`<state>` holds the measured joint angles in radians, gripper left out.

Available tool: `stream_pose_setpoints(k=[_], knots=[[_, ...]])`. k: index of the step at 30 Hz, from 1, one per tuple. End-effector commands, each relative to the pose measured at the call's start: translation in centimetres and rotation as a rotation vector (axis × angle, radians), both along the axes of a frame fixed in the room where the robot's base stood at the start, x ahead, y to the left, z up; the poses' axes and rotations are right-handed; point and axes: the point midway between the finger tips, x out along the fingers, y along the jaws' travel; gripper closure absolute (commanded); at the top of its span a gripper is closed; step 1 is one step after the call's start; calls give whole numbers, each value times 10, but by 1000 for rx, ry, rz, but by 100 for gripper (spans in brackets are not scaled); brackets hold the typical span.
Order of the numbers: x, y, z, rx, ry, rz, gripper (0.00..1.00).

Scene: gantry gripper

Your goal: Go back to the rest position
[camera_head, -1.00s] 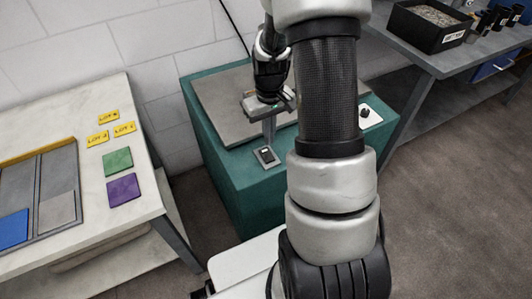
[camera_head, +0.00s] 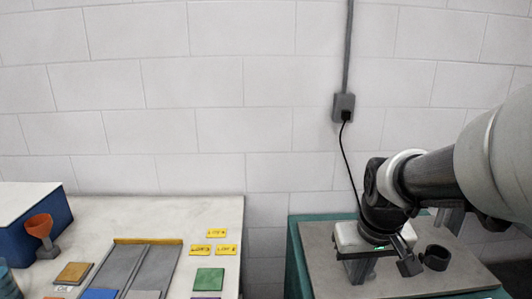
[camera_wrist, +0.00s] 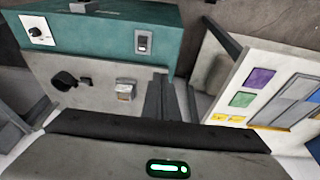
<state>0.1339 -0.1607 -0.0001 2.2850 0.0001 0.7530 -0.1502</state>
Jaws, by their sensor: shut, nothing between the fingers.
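My gripper (camera_head: 358,276) is at the right of the head view, above the grey plate (camera_head: 450,280) on the teal bench. A green light glows on its body. Its fingers point down and are shut with nothing between them; in the wrist view they show as dark upright strips (camera_wrist: 160,97). I cannot tell the exact gap between fingertips and plate. My arm comes in from the right edge.
A black ring-shaped holder (camera_head: 436,257) and a small block (camera_wrist: 125,90) are close to my gripper. A switch (camera_wrist: 143,42) and a knob panel (camera_wrist: 38,33) are on the bench.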

Motion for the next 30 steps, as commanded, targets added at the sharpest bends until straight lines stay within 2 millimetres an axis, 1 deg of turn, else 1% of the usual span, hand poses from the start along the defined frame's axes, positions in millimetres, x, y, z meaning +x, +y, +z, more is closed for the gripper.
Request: stream_pose_setpoints(k=[1,3,6,12,17,18,23,29,30], knots=[[-14,9,19,0,-42,4,100],[-31,18,34,5,-78,1,100],[-52,28,50,11,-121,-2,100],[-86,41,68,27,-191,-4,100],[-109,49,75,41,-239,-4,100],[-108,49,94,41,-233,-6,100],[-107,48,128,41,-230,-7,100],[-107,48,177,40,-230,-7,100],[-107,48,187,40,-230,-7,100]])
